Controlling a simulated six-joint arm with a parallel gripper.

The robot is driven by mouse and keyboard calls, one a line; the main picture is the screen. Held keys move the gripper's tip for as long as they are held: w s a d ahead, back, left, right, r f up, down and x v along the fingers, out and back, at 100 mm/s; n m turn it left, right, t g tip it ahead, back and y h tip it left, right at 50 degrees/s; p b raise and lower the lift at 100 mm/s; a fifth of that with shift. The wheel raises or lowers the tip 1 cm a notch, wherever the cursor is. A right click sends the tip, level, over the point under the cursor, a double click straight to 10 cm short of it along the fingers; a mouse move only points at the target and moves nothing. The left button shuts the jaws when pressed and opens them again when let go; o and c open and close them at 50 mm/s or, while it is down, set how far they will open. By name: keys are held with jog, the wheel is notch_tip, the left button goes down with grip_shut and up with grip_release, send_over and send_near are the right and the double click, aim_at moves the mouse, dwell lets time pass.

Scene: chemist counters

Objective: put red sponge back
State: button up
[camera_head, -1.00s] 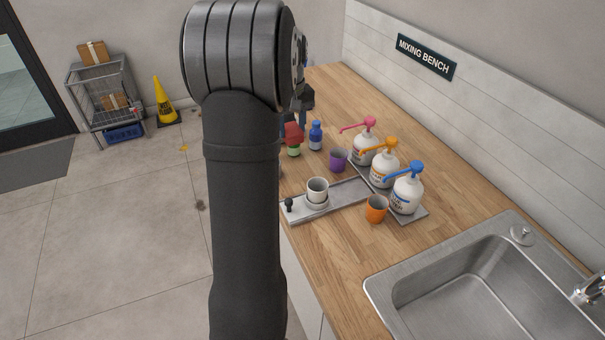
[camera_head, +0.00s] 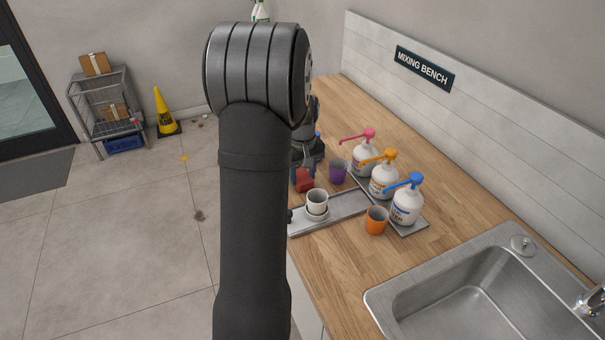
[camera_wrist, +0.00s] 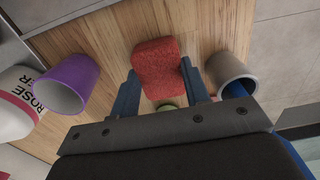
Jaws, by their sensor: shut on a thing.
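The red sponge (camera_wrist: 157,68) is a rough red block between my gripper's two blue fingers (camera_wrist: 160,88) in the wrist view, and the gripper is shut on it. In the head view the sponge (camera_head: 304,180) shows below my gripper (camera_head: 305,162), above the wooden counter and behind the white cup (camera_head: 317,202). My arm hides part of the scene around it. Whether the sponge touches the counter is not clear.
A purple cup (camera_head: 338,171) stands just right of the sponge. A grey cup (camera_wrist: 232,72) is close on its other side in the wrist view. A metal tray (camera_head: 345,204), an orange cup (camera_head: 376,220) and three pump bottles (camera_head: 384,181) stand nearby. A sink (camera_head: 480,275) is at right.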

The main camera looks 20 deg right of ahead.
aim_at(303, 177)
jog(key=shift+f, duration=0.15)
jog(key=o, duration=1)
notch_tip(303, 177, up, 12)
jog(key=shift+r, duration=0.2)
jog(key=shift+f, duration=4.25)
